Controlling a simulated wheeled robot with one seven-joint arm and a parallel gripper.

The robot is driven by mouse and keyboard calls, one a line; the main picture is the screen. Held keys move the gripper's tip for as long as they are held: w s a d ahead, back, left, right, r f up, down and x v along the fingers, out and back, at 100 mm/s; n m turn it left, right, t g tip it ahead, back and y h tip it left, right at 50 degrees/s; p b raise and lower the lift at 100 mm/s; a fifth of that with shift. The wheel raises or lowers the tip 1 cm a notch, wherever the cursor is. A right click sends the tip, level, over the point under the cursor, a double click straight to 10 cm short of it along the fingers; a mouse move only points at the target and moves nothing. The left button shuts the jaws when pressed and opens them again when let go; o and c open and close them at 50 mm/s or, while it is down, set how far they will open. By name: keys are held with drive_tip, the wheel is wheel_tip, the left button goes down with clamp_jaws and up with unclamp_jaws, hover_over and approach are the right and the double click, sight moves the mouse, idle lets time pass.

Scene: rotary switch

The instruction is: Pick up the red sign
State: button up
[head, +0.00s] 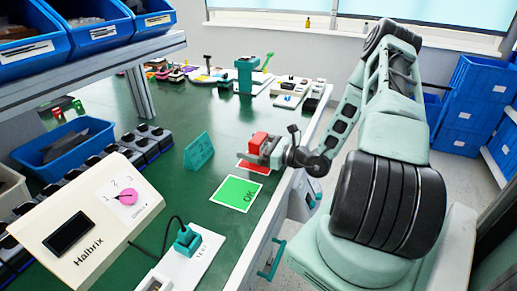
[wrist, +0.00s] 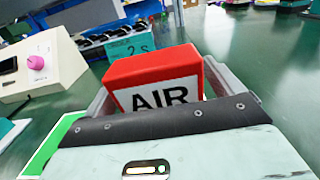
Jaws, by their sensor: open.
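The red sign (wrist: 155,68) is a red block with a white face lettered "AIR". In the wrist view it sits between the two grey fingers of my gripper (wrist: 165,85), one on each side. The fingers are apart, and I cannot tell whether either touches it. In the head view the red sign (head: 259,142) shows at my gripper (head: 264,153), above the green table near its right edge. The sign's lower part is hidden by my gripper.
A green "OK" card (head: 237,194) lies in front, and a red-edged card (head: 253,167) is partly under my gripper. A teal sign (head: 198,151) stands to the left. The switch box with a pink knob (head: 126,197) is at front left. Bare table (head: 225,125) lies behind.

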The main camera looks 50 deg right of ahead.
drive_tip(key=shift+w, duration=0.1)
drive_tip(key=shift+c, duration=0.3)
drive_tip(key=c, duration=1)
drive_tip(key=shift+r, duration=0.1)
drive_tip(key=shift+c, duration=0.2)
